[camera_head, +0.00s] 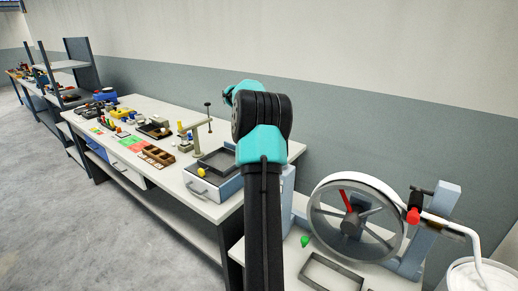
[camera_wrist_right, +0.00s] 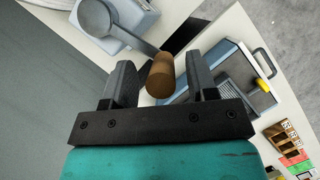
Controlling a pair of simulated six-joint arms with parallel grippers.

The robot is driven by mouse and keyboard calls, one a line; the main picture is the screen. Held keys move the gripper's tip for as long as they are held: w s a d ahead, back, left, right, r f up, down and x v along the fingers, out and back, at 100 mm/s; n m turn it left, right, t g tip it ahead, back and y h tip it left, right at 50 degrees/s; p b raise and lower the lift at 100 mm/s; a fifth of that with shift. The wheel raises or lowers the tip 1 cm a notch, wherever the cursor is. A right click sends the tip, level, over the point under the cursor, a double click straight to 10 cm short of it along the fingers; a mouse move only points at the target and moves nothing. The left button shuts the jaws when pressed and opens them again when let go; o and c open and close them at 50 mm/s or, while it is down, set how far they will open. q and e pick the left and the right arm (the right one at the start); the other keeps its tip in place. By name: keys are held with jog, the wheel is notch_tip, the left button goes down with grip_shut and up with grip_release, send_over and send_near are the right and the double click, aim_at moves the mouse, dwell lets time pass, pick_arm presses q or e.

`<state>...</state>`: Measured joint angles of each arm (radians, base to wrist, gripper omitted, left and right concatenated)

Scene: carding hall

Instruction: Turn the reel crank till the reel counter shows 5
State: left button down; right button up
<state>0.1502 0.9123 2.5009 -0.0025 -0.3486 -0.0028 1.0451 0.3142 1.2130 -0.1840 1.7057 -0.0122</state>
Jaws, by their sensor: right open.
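The crank shows in the right wrist view as a grey round hub (camera_wrist_right: 97,17) with a grey arm (camera_wrist_right: 135,43) and a brown handle (camera_wrist_right: 160,78). My right gripper (camera_wrist_right: 161,68) is open, with the handle between its fingers and gaps visible on both sides. Whether the handle lies at fingertip depth I cannot tell. In the head view my teal and black arm hides the crank and most of the gripper. A spoked wheel (camera_head: 311,212) with one red spoke stands to the right, possibly the reel. No counter reading is visible. My left gripper is out of view.
A blue-grey box with a dark top (camera_head: 216,187) and yellow knob (camera_head: 201,172) sits at the near end of the long bench (camera_head: 150,180). A white bucket (camera_head: 480,275) stands lower right.

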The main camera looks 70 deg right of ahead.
jog(key=shift+v, duration=2.9)
